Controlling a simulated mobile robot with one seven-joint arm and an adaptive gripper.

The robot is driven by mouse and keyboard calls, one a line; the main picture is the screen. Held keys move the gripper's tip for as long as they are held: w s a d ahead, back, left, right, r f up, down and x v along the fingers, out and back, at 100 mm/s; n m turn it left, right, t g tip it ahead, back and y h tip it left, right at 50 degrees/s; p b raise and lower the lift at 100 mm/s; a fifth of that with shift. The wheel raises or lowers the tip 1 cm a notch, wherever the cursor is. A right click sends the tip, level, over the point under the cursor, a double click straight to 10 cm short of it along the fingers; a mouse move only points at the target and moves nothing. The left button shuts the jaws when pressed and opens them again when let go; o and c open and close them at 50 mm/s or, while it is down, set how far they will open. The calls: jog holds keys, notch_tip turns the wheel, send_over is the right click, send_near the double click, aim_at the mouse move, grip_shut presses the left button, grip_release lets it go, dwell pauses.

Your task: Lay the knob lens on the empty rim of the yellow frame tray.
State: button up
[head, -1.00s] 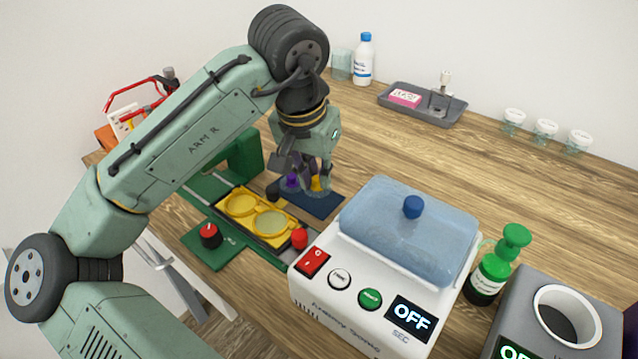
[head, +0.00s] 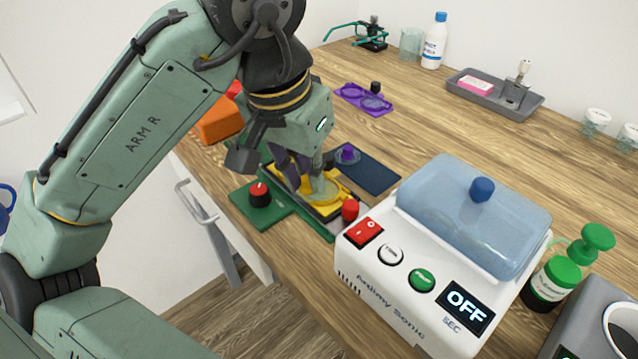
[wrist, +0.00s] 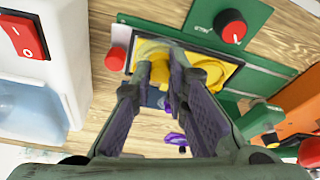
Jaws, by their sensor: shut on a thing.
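My gripper (head: 305,182) is over the yellow frame tray (head: 345,203), shut on the yellow knob lens. Its yellow knob (wrist: 177,72) shows between the fingertips in the wrist view; in the head view the fingers mostly hide it. The tray also shows in the wrist view (wrist: 212,68), its round rims partly covered by my fingers. I cannot tell whether the lens touches a rim. A lens with a purple knob (head: 347,154) sits on the dark blue mat (head: 372,172) beside the tray.
The tray's green base has a black-and-red dial (head: 260,194). A red knob (head: 350,210) and the white sonic cleaner (head: 400,262) with its blue lid stand close on the right. A purple tray (head: 364,97) lies behind.

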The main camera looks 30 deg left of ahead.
jog(key=w+a+n, duration=0.1)
jog(key=w+a, duration=0.1)
jog(key=w+a+r+n, duration=0.1)
jog(key=w+a, duration=0.1)
jog(key=w+a+r+n+y+b, duration=0.1)
jog(key=w+a, duration=0.1)
jog(key=shift+w+r, duration=0.15)
jog(key=shift+w, duration=0.15)
notch_tip(320, 180, down, 3)
jog(key=b, duration=0.3)
jog(key=shift+f+b, duration=0.55)
jog(key=shift+f, duration=0.6)
jog(key=shift+f, duration=0.3)
jog(key=o, duration=0.9)
jog(key=shift+o, duration=1.4)
